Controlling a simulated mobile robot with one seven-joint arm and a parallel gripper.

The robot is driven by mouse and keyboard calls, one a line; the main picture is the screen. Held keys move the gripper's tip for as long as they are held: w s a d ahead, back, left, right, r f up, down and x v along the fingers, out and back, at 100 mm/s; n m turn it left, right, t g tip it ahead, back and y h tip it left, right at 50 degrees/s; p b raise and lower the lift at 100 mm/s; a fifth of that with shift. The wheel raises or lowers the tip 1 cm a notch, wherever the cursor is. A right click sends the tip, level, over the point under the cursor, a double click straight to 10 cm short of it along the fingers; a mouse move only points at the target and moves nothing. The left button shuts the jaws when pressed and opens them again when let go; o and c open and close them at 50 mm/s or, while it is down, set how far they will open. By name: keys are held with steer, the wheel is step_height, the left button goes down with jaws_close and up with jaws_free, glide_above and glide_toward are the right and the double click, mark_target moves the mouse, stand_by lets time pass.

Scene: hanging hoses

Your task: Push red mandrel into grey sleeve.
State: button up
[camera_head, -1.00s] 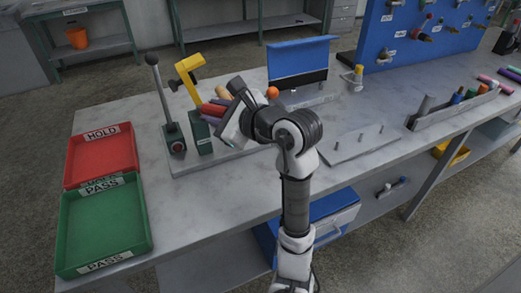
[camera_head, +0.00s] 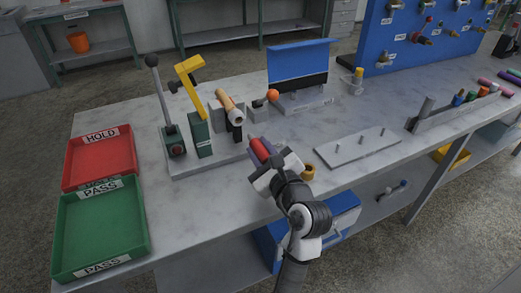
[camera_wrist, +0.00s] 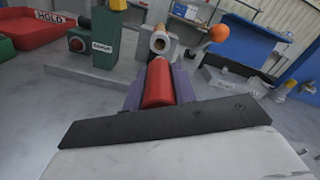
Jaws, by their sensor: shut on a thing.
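The red mandrel (camera_head: 258,150) is between the purple fingers of my gripper (camera_head: 262,152), which is shut on it. A gap separates the two.
A yellow-handled clamp (camera_head: 192,75) and a lever post (camera_head: 172,138) stand left of the tube. An orange ball (camera_head: 272,94) is behind it. A plate with pins (camera_head: 358,148) lies to the right. Red (camera_head: 98,158) and green (camera_head: 102,230) trays are at left.

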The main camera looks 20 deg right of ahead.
mark_target(249, 135)
steer(key=shift+w+a+p, duration=0.15)
steer(key=shift+w+p, duration=0.75)
steer(key=shift+w, duration=2)
steer(key=shift+p, duration=0.45)
steer(key=shift+w, duration=0.5)
steer(key=shift+p, duration=0.7)
steer(key=shift+w+a+p, duration=0.1)
steer(key=shift+w+p, duration=1.2)
steer(key=shift+w, duration=0.05)
stand_by(2.1)
